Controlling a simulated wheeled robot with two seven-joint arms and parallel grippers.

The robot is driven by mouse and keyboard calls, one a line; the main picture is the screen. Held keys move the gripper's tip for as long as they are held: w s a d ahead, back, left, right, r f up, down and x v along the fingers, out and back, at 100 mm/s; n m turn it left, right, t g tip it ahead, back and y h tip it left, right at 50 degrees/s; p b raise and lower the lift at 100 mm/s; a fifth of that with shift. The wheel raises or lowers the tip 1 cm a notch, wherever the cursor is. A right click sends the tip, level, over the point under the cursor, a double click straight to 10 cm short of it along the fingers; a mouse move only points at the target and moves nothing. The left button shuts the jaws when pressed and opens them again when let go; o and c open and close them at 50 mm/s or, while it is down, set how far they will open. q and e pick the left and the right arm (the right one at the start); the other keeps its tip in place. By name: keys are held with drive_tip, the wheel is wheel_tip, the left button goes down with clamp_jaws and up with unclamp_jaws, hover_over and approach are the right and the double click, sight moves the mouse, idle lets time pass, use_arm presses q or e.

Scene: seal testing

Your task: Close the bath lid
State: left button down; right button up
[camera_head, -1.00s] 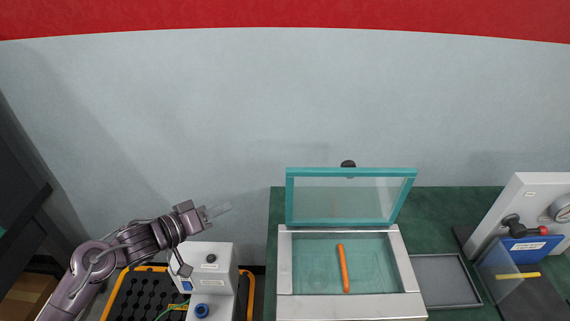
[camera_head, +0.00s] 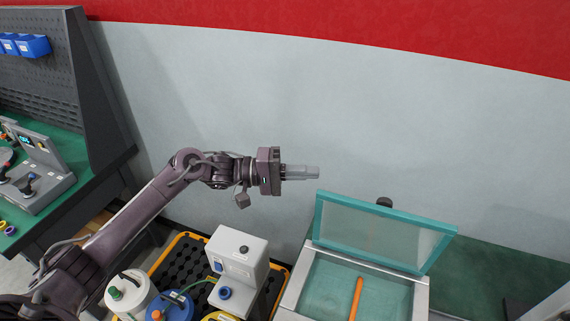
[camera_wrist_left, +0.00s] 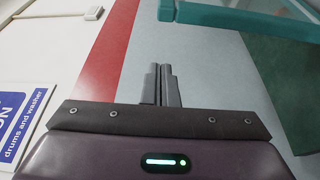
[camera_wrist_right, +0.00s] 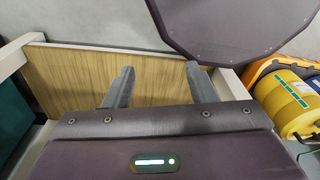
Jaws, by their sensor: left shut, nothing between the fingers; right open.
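The bath lid (camera_head: 385,232) has a teal frame around a clear pane and stands raised at the back of the bath, tilted back. The bath (camera_head: 292,290) is an open metal-rimmed box with an orange stick (camera_head: 356,297) inside. My left gripper (camera_head: 318,172) is shut and empty, in the air just left of and a little above the lid's upper left corner. In the left wrist view, its fingers (camera_wrist_left: 162,86) are together, and the lid's teal edge (camera_wrist_left: 240,20) shows at the upper right, apart from them. My right gripper (camera_wrist_right: 158,85) is open and empty, away from the bath.
A white device (camera_head: 238,255) stands left of the bath on a black tray with a yellow rim (camera_head: 180,248). A green-topped bench (camera_head: 60,205) is at the far left. A yellow drum (camera_wrist_right: 285,95) shows in the right wrist view. The wall behind is clear.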

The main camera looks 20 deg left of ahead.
use_arm(q)
drive_tip(key=s+d+p, duration=0.2)
drive_tip(key=s+p, duration=0.1)
drive_tip(key=shift+s+f, duration=0.15)
use_arm(e)
drive_tip(key=r, duration=0.1)
drive_tip(key=d+r, duration=0.1)
drive_tip(key=r, duration=0.2)
drive_tip(key=shift+w+d, duration=0.2)
drive_tip(key=shift+w, duration=0.15)
